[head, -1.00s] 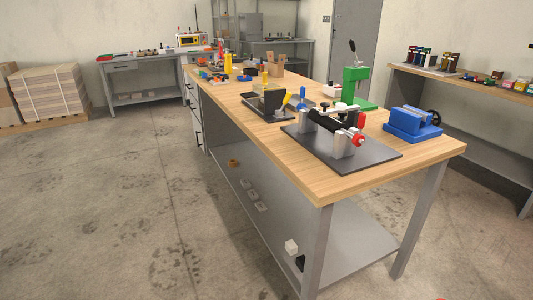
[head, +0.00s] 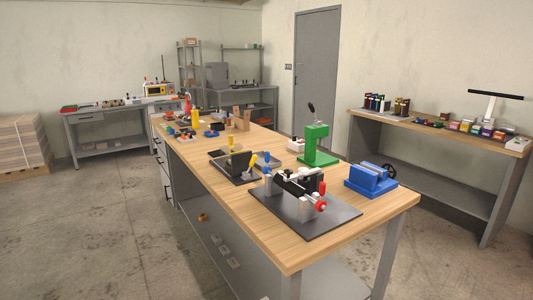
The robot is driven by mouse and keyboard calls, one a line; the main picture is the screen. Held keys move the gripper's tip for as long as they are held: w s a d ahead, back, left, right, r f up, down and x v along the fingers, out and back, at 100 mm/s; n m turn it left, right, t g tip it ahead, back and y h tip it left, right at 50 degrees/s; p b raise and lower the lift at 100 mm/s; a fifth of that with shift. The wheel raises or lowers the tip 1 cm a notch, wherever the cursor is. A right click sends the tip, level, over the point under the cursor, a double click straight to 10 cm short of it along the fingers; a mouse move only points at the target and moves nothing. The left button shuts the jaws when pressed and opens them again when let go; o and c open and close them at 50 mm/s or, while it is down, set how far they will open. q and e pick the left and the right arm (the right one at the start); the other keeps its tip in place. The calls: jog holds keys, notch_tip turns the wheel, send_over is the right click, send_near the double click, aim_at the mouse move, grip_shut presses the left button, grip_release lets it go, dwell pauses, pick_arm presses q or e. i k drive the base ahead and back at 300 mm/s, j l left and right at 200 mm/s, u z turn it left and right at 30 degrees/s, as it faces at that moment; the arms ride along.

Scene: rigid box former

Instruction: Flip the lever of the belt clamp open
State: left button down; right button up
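On the wooden bench in the head view, a dark flat plate (head: 267,218) carries a fixture (head: 295,184) with a black bar, light metal posts and red-ended parts. Left of it lies a dark tray-like device (head: 228,169) with a yellow upright handle (head: 253,159). I cannot tell for certain which of these is the belt clamp, or how its lever stands. Neither of my grippers is in view.
A green press (head: 317,146) and a blue vise (head: 370,180) stand on the same bench (head: 383,212). Smaller items crowd its far end. A side bench (head: 372,123) with coloured items is at the right. Open concrete floor (head: 100,225) lies to the left.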

aim_at(252, 162)
jog(key=i+j+z, duration=0.1)
jog(key=z, duration=0.4)
jog(key=i+j+z, duration=0.15)
jog(key=z, duration=0.35)
jog(key=i+j+z, duration=0.15)
jog(key=j, duration=0.3)
jog(key=i+j+z, duration=0.15)
jog(key=j, duration=0.3)
jog(key=i+j+z, duration=0.1)
jog(key=j, duration=0.35)
jog(key=i+j+z, duration=0.15)
jog(key=j, duration=0.35)
jog(key=j+z, duration=0.15)
jog(key=j, duration=0.3)
jog(key=i+j, duration=0.1)
jog(key=j, duration=0.9)
jog(key=i, duration=0.05)
